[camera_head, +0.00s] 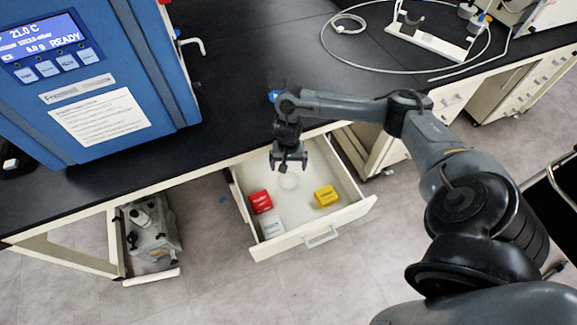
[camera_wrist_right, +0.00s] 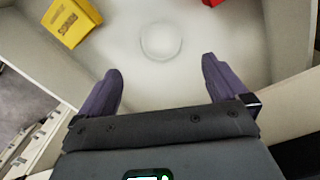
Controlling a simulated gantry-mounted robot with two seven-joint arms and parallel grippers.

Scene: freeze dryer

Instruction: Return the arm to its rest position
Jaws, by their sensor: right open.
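My right gripper (camera_head: 289,160) hangs over the back part of an open white drawer (camera_head: 320,229). In the right wrist view the right gripper (camera_wrist_right: 161,85) points down into the drawer, with its two dark fingers spread apart and nothing between them. A clear round outline (camera_wrist_right: 161,41), perhaps a transparent dish, lies on the drawer floor just beyond the fingertips. It also shows faintly in the head view (camera_head: 289,182), just below the gripper. My left gripper is not in view.
A blue freeze dryer (camera_head: 150,60) stands on the black bench (camera_head: 250,60) at left. A cable and a white stand (camera_head: 430,40) are at the back right. A grey pump (camera_head: 150,230) stands below.

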